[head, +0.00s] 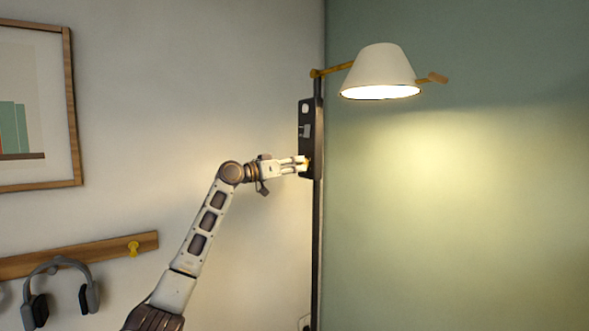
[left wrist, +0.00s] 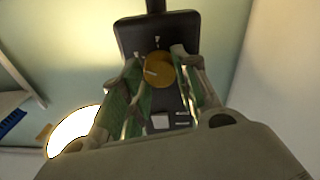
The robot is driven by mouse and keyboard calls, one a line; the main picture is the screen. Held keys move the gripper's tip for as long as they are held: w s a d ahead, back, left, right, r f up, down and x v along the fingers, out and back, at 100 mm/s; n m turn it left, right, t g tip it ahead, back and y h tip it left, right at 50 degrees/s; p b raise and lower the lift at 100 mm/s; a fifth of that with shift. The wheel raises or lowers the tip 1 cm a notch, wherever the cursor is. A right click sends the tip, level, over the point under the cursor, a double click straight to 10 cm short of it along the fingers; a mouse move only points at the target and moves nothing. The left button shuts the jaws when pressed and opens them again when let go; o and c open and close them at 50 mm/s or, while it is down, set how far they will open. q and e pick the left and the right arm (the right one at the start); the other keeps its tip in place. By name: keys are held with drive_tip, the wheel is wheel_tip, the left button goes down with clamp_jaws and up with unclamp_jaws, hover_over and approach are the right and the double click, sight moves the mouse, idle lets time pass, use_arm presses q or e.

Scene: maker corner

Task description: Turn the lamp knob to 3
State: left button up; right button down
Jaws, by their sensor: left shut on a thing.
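The lamp (head: 380,68) is lit, with a cream shade on a dark pole at the upper right of the head view. Its dark control panel (head: 304,118) is on the pole; the panel also fills the middle of the left wrist view (left wrist: 134,38). The round amber knob (left wrist: 158,71) sits on this panel, with a small pale mark on its face. White marks surround it, too small to read. My left gripper (head: 301,163) reaches the panel from the left, shut on the knob, with a finger on either side of it (left wrist: 160,78). My right gripper is not in view.
A wooden rail (head: 85,252) with a yellow peg (head: 133,248) and hanging headphones (head: 60,285) is at the lower left. A framed picture (head: 72,110) hangs above it. The green wall right of the pole is clear.

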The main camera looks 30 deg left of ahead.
use_arm(q)
drive_tip(key=shift+m, duration=0.7)
drive_tip(key=o, duration=1)
drive_tip(key=shift+v, duration=6)
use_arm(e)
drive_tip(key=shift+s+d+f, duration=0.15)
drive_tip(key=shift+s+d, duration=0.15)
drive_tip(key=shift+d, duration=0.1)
